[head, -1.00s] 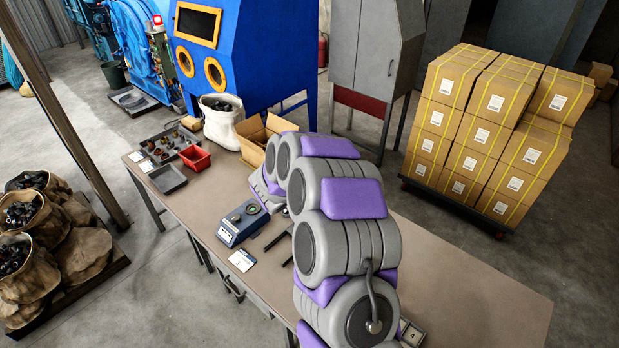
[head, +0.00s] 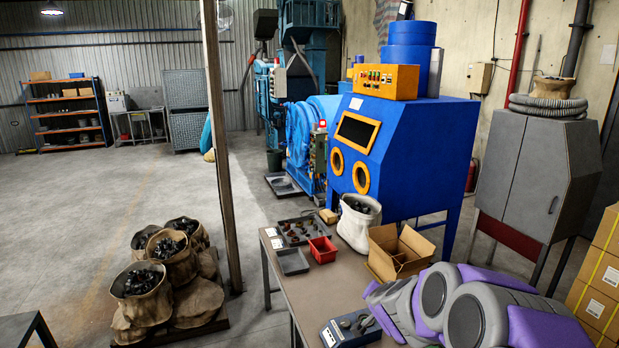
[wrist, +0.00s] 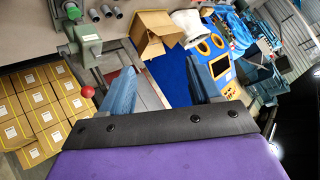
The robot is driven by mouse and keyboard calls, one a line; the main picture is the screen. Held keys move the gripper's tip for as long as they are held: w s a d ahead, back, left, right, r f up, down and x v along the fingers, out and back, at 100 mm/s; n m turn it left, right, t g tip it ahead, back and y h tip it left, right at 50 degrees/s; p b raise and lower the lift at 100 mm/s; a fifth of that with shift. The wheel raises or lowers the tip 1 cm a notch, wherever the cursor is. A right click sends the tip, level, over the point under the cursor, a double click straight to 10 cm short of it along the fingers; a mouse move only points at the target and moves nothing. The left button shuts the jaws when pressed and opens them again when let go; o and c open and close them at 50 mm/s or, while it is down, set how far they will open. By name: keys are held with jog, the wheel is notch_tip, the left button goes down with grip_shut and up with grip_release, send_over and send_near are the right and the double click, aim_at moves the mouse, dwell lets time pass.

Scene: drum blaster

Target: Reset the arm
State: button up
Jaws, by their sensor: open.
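My gripper (wrist: 163,82) shows in the wrist view with its two blue-grey fingers spread wide apart. Nothing is held between them. My grey and purple arm (head: 470,310) fills the lower right of the head view, folded over the workbench (head: 300,285). The gripper's fingers cannot be made out in the head view. In the wrist view, the blue cabinet (wrist: 190,72) and the floor lie beyond the fingers.
On the bench stand an open carton (head: 395,262), a white sack (head: 356,225), a red bin (head: 322,250) and a blue device (head: 345,328). A green machine with a red knob (wrist: 88,91) is near the left finger. Open floor (head: 100,200) lies left.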

jog(key=s+a+f+n+g+y+b, duration=0.2)
jog(key=s+a+n+y+b, duration=0.1)
jog(key=s+a, duration=0.5)
jog(key=s+a+f+n+g+y+b, duration=0.1)
jog(key=s+a+n+g+y+b, duration=0.25)
jog(key=s, duration=0.65)
jog(key=s+d+f+g+h+b, duration=0.1)
jog(key=s+d+f+g+b, duration=0.1)
jog(key=s, duration=0.8)
jog(key=s+d+f+n+g+h+b, duration=0.1)
jog(key=s+d+f+g+h+b, duration=0.1)
jog(key=s, duration=0.8)
jog(key=s+d+f+g+h+b, duration=0.1)
jog(key=s+d+f+g+b, duration=0.1)
jog(key=s, duration=0.7)
notch_tip(320, 180, down, 2)
jog(key=shift+s+f+n+g+h+b, duration=0.1)
jog(key=shift+s+n+g+h+b, duration=0.3)
jog(key=shift+b, duration=0.2)
jog(key=shift+w, duration=0.1)
